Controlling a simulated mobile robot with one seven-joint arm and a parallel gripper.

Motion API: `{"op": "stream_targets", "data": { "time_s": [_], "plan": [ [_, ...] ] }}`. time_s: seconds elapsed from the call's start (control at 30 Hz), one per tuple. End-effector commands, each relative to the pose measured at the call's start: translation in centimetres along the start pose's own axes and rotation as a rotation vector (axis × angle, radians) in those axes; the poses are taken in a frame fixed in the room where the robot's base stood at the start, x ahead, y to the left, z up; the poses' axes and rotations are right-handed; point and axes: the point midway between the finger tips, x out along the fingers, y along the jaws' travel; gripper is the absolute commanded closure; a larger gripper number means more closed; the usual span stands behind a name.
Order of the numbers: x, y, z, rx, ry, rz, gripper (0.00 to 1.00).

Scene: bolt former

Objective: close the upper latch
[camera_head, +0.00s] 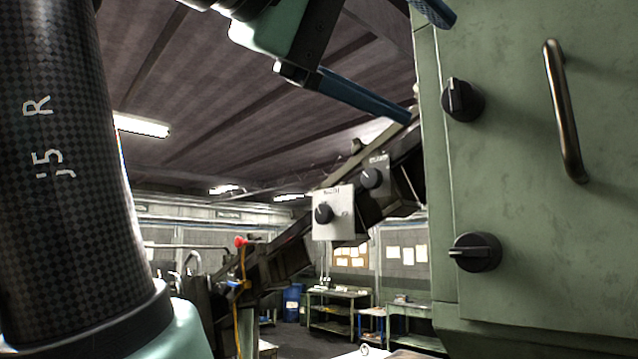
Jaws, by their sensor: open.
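The upper latch (462,100) is a round black knob near the left edge of the green cabinet door (520,200). Its raised grip stands nearly upright, tilted slightly. The lower latch (475,252) is a similar black knob below it, with its grip lying about level. My gripper (430,68) comes in from the top, with two blue fingers spread apart. One finger ends just left of the cabinet edge, and the other is cut off by the top of the picture, above the upper latch. The gripper appears empty and apart from the latch.
A vertical metal handle (567,115) sticks out of the door right of the latches. Left of the cabinet, a sloping dark conveyor-like structure (285,250) carries a grey control box (333,213) with a knob. Workbenches (340,300) stand far behind.

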Motion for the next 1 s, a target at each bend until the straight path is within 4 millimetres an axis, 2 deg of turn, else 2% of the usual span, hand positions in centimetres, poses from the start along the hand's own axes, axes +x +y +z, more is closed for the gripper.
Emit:
{"op": "stream_targets", "data": {
  "time_s": [0.33,0.8,1.0],
  "plan": [
    [7.9,0.1,-0.1,-0.001,-0.003,-0.002,0.15],
    [7.6,-0.1,0.0,0.689,0.003,-0.002,0.15],
    [7.6,-0.1,0.0,0.882,0.003,-0.002,0.15]
  ]
}}
